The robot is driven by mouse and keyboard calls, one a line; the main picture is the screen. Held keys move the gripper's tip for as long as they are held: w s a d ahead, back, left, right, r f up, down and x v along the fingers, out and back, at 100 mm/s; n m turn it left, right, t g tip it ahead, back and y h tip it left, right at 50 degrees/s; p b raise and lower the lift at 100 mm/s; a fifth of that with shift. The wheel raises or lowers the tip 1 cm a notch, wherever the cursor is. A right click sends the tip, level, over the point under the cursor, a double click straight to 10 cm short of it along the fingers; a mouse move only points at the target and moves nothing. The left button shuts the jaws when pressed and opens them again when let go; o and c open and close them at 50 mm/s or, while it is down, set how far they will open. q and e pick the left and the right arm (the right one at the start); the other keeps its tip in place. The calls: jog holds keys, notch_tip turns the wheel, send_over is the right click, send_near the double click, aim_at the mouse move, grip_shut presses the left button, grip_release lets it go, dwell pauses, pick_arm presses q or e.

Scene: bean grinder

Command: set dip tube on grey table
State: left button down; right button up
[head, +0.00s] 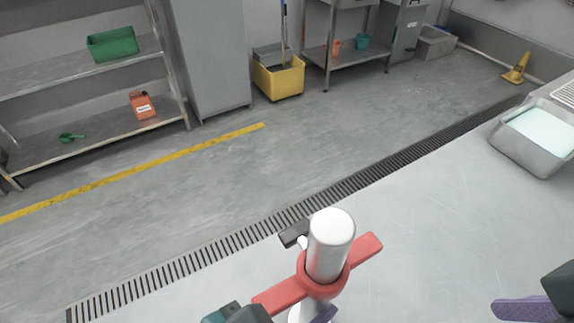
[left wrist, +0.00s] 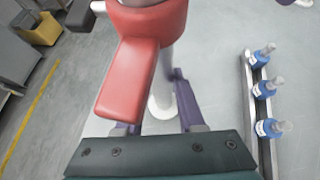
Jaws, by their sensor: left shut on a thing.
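The dip tube (head: 331,240) is a pale metal cylinder with a red two-handled collar (head: 362,250) and a small black side fitting. It stands roughly upright over the grey table (head: 440,215). My left gripper (head: 318,314) is shut on it below the collar. In the left wrist view the red collar (left wrist: 129,85) hides part of the tube and of the purple fingers (left wrist: 180,98). A white round end shows below; I cannot tell whether it touches the table. My right gripper (head: 530,308) is partly in view at the lower right corner, apart from the tube.
A metal basin (head: 535,150) with pale liquid stands at the table's right. Much tabletop is bare. Beyond the table's edge lie a floor grate (head: 230,245), shelves (head: 95,135) and a yellow bucket (head: 278,80).

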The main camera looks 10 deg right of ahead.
pick_arm(q)
jog(key=c, duration=0.5)
grip_release()
jog(key=shift+r+p, duration=0.25)
jog(key=shift+p, duration=0.05)
jog(key=s+a+r+m+g+p, duration=0.1)
jog(key=s+a+r+m+p, duration=0.2)
jog(key=s+a+r+m, duration=0.4)
jog(key=a+r+m+y, duration=0.1)
jog(key=a+m+y, duration=0.2)
jog(key=a+m, duration=0.2)
jog(key=a+r+m+g+y, duration=0.1)
jog(key=a+r+m+y, duration=0.1)
jog(key=a+m, duration=0.4)
jog(key=a+r+m+y, duration=0.1)
jog(key=a+m+y, duration=0.3)
jog(key=m, duration=0.4)
jog(key=shift+a+r+m+g, duration=0.3)
jog(key=shift+a+m, duration=0.1)
jog(key=shift+a, duration=0.25)
